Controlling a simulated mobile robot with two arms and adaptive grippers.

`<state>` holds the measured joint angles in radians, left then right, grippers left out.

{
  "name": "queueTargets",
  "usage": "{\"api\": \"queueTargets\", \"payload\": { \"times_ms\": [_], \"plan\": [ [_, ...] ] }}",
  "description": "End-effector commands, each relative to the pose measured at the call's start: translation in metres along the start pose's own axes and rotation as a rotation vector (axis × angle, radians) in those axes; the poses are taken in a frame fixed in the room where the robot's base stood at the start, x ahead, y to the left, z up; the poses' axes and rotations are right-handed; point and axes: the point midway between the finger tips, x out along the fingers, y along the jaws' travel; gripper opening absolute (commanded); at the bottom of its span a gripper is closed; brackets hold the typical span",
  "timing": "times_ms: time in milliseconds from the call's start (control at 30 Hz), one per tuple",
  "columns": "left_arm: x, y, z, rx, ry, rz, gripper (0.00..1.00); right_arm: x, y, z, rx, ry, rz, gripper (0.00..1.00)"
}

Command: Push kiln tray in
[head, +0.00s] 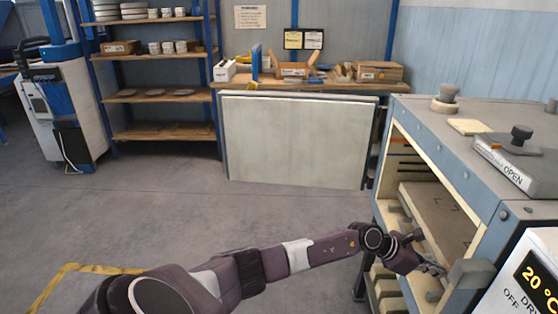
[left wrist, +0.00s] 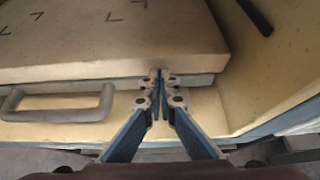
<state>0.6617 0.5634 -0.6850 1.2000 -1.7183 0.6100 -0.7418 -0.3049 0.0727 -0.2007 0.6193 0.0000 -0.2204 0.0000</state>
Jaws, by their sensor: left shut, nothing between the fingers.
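The kiln tray (head: 438,219) is a flat beige slab with dark corner marks, lying inside the open blue-grey kiln (head: 476,196) at the right. In the left wrist view the tray (left wrist: 110,45) fills the upper left, with a grey handle (left wrist: 58,108) on its front at the left. My left gripper (head: 436,268) is at the kiln opening by the tray's front edge. In the left wrist view the gripper (left wrist: 161,76) is shut and empty, its tips at the front edge near the tray's right corner. Whether they touch it is hard to tell. My right gripper is not in view.
The kiln's side wall (left wrist: 258,70) rises close to the right of my fingertips. A display panel (head: 535,280) stands at the lower right. A workbench (head: 300,84), a pale board (head: 295,140) and shelves (head: 155,95) stand behind. The floor (head: 180,220) is clear.

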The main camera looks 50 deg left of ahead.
Motion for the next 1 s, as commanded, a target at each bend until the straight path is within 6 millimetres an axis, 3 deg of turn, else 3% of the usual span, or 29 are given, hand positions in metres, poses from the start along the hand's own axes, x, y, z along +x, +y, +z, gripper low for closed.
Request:
{"api": "queueTargets", "payload": {
  "times_ms": [733,1000],
  "plan": [
    [0.002,0.000,0.007,0.001,-0.013,0.003,0.00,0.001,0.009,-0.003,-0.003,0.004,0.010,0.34],
    [-0.026,0.001,0.004,0.004,-0.008,0.004,0.00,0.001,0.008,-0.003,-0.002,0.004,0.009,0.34]
  ]
}}
